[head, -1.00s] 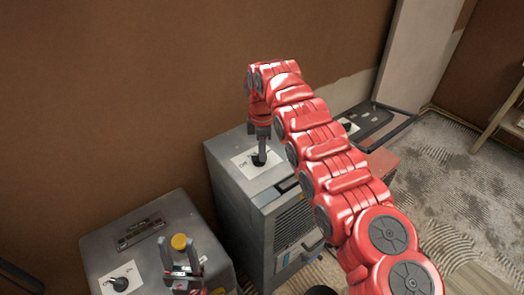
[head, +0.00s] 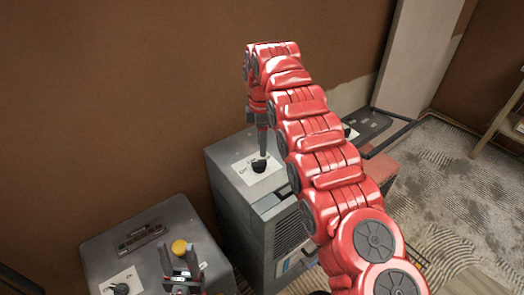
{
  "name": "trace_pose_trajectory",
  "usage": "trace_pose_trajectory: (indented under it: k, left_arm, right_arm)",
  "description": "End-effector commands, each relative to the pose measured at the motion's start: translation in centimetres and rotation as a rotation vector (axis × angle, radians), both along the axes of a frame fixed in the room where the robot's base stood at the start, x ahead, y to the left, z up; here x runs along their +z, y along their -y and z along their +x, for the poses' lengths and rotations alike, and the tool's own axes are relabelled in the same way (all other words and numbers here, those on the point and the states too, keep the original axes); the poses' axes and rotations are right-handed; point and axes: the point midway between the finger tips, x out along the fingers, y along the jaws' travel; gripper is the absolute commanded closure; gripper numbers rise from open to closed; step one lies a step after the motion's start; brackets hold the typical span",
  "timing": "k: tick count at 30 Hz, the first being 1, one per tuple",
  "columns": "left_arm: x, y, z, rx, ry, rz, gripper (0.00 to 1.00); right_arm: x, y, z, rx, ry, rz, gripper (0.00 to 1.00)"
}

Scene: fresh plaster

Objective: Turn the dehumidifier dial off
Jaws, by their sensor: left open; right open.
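A black dial (head: 259,166) sits on a white label on top of the tall grey louvred cabinet (head: 225,180), which looks like the dehumidifier. The label's lettering is too small to read surely, and I cannot tell where the dial points. My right gripper (head: 263,152) points down just above the dial, open and holding nothing; its fingers overlap in this view. My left gripper (head: 182,272) is open and empty in front of the lower grey box (head: 110,245) at left.
The lower box carries a yellow button (head: 179,247) and another black knob (head: 119,289) on a white label. A brown plaster wall (head: 120,100) stands close behind both units. My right arm covers the cabinet's right side. Rough floor (head: 450,170) lies right.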

Motion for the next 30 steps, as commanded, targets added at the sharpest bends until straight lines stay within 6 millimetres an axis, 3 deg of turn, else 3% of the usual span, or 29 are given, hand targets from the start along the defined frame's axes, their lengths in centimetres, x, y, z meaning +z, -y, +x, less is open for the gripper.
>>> trace_pose_trajectory:
  k: [1,3,12,18,30]
  left_arm:
    - [2.5,0.0,0.0,0.000,0.001,0.000,0.50]
    - [4.0,0.0,0.0,0.000,0.002,0.000,0.50]
    - [9.3,0.0,0.0,0.000,0.001,0.000,0.50]
    - [10.9,0.0,0.0,0.000,0.001,0.000,0.50]
    - [11.1,0.0,0.0,0.000,0.001,0.000,0.50]
  right_arm:
    - [2.6,0.0,-0.1,0.000,-0.001,0.000,0.51]
    - [4.2,0.0,0.0,0.001,0.000,0.000,0.51]
    - [9.2,0.0,0.0,0.001,0.000,0.000,0.51]
    - [10.9,0.0,0.0,0.001,0.001,0.000,0.51]
    - [11.1,0.0,0.0,0.001,0.001,0.000,0.51]
